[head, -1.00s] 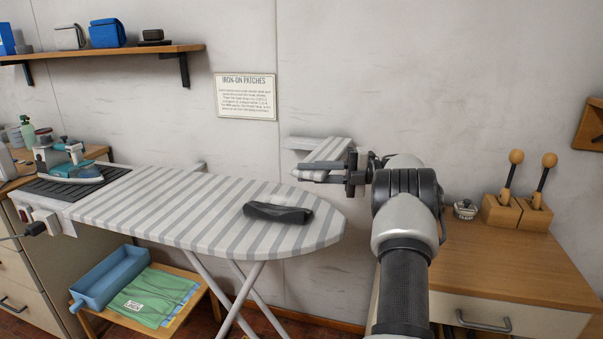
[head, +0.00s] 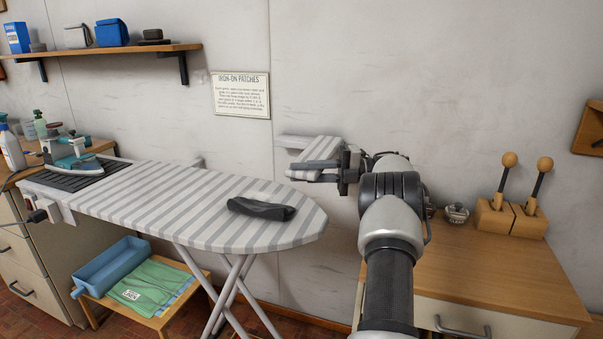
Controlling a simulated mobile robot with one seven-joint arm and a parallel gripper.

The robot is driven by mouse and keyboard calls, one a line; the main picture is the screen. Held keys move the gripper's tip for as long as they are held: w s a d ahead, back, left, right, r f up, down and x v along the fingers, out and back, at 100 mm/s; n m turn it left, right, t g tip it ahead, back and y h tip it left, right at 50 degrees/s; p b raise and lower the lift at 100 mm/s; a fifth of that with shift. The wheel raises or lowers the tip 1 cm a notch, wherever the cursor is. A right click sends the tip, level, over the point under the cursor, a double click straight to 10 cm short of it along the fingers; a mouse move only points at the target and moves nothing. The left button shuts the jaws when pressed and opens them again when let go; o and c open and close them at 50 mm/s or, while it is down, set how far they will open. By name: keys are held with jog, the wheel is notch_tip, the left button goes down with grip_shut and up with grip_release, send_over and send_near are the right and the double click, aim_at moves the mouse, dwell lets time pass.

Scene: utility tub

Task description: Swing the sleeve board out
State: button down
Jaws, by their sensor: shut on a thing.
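The sleeve board (head: 318,152) is a small grey-and-white striped board at the wall, beyond the right end of the ironing board. It juts out from a pale wall mount (head: 290,141) and angles toward the room. My gripper (head: 346,168) is shut on the sleeve board near its right, free end. The fingers are partly hidden by my wrist, so the exact grip point is hard to see.
The striped ironing board (head: 160,205) stands left of my arm with a dark cloth item (head: 261,209) on it. An iron (head: 72,157) rests at its left end. A wooden cabinet (head: 480,262) with two wooden-handled tools (head: 518,190) stands right.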

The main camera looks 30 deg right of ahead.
aim_at(322, 171)
jog(key=shift+s+d+r, duration=0.1)
jog(key=shift+d, duration=0.05)
jog(key=c, duration=1.7)
grip_release()
jog(key=shift+s+d, duration=0.1)
jog(key=shift+d, duration=0.05)
jog(key=shift+o, duration=0.3)
jog(key=p+v, duration=0.2)
jog(key=v, duration=0.5)
jog(key=shift+s+d, duration=0.15)
